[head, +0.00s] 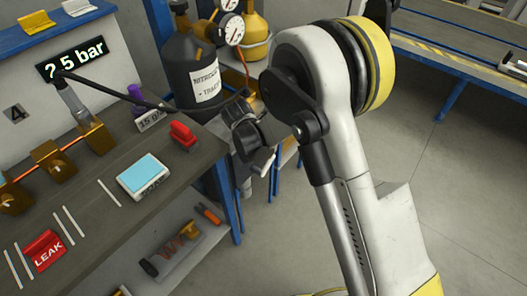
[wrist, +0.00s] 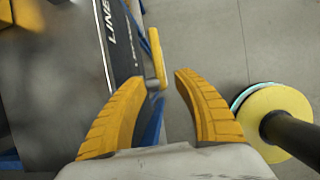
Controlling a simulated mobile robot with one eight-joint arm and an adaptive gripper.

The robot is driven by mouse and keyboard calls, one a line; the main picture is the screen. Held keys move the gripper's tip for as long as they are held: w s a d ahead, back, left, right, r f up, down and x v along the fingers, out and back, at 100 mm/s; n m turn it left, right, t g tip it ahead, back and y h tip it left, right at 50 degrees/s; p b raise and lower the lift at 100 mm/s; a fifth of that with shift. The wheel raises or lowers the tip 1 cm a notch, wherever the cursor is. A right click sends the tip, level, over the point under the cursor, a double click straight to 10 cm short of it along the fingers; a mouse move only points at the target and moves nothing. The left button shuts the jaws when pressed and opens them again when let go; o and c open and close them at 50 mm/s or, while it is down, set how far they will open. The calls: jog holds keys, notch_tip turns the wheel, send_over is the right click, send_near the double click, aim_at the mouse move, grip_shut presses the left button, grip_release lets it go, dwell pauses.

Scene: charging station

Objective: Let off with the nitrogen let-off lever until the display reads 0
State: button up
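The dark display (head: 75,55) at the back of the bench reads what looks like "2.5 bar"; a thin black rod or hose partly covers its first digit. The black nitrogen bottle (head: 190,60) stands behind the bench with round gauges. In the wrist view a yellow lever-like bar (wrist: 158,58) sits beside a dark strip lettered "LINE"; I cannot tell for sure that it is the let-off lever. My gripper (wrist: 160,85) is open, its yellow fingers apart, with the bar's lower end just ahead of the gap. In the head view my gripper (head: 260,160) is beside the bench's right end, fingertips unclear.
The bench (head: 95,215) carries brass valves (head: 50,160), a red clip-like piece (head: 183,134), a blue-topped box (head: 143,175) and a red "LEAK" tag (head: 43,250). Tools lie on the shelf below. A blue-legged table (head: 450,50) stands at upper right. The floor between is clear.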

aim_at(270, 161)
jog(key=w+d+g+y+p, duration=0.2)
jog(key=p, duration=0.1)
jog(key=w+d+g+p, duration=0.1)
jog(key=w, duration=0.1)
jog(key=shift+w+d+f+g+y+p, duration=0.1)
jog(key=shift+d+f+g+y+p, duration=0.05)
jog(key=shift+f+g+y+p, duration=0.2)
notch_tip(270, 161, down, 11)
jog(key=b, duration=0.4)
jog(key=shift+b, duration=0.35)
jog(key=shift+r, duration=0.1)
grip_shut()
